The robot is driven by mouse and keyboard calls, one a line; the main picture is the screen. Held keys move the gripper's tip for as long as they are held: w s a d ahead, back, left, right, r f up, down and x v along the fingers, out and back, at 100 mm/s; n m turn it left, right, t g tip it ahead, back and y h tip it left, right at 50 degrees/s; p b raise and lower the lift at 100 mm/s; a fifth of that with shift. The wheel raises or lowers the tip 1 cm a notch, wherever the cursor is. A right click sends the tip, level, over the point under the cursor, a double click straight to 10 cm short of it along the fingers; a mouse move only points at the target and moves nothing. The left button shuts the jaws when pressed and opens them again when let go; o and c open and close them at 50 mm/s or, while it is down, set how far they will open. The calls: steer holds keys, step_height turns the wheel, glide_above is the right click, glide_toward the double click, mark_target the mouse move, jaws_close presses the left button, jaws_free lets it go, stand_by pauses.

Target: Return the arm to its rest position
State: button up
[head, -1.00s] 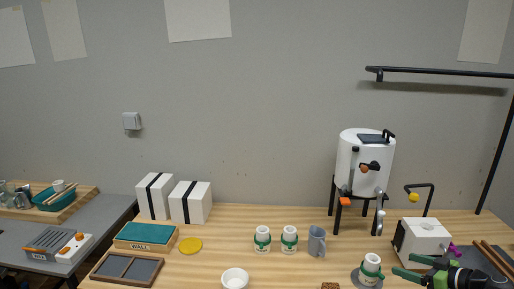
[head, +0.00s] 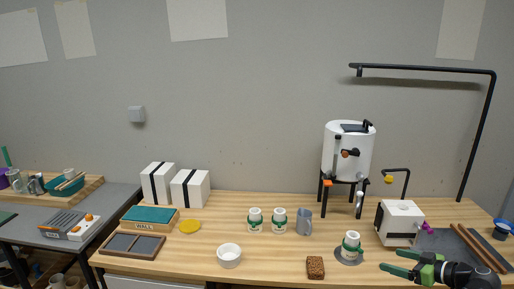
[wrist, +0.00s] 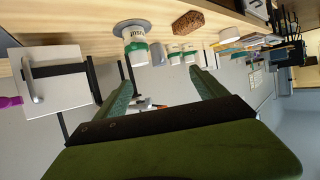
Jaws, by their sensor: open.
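My gripper (head: 390,260) is at the lower right of the head view, over the front right part of the wooden bench (head: 280,255). Its green fingers are apart with nothing between them. In the wrist view my gripper (wrist: 160,88) also shows open and empty, with the bench inverted at the top. A white and green cup (head: 351,243) on a grey disc (head: 348,259) stands left of the fingers, apart from them. The same cup (wrist: 135,50) shows beyond the fingers in the wrist view. Most of my arm is out of view.
A white box-shaped device (head: 398,222) stands behind my gripper, with a white urn (head: 347,150) on a black stand further back. A brown sponge-like block (head: 315,267) lies near the front edge. Two more cups, a grey mug (head: 304,222) and a white bowl (head: 229,255) stand further left.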

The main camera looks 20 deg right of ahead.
steer(key=w+a+f+n+g+y+b, duration=0.1)
steer(key=w+a+f+n+y, duration=0.1)
steer(key=w+a, duration=0.5)
steer(key=w+a+f+n+g+y+b, duration=0.15)
steer(key=w+a, duration=0.25)
steer(key=a, duration=0.5)
steer(key=w+a+f+n+g+y+b, duration=0.1)
steer(key=w+a+f+n+g+b, duration=0.2)
steer(key=a, duration=0.7)
steer(key=w+a+f+g+b, duration=0.15)
steer(key=a+f, duration=0.35)
steer(key=a, duration=0.5)
steer(key=s+a+f+m+g+h+b, duration=0.1)
steer(key=s+a+f+g+h, duration=0.15)
steer(key=a+f, duration=0.45)
steer(key=s+a+f+m+g+h+b, duration=0.1)
steer(key=s+a+f+m+g+h, duration=0.15)
steer(key=a+f, duration=0.45)
steer(key=d+r+m+h, duration=0.2)
steer(key=d+m+h, duration=0.2)
steer(key=d+m, duration=0.15)
step_height(320, 180, up, 12)
steer(key=a+m+p, duration=0.1)
steer(key=p, duration=1.1)
steer(key=shift+s+f+g, duration=0.15)
steer(key=shift+s+g, duration=0.2)
steer(key=shift+g, duration=0.05)
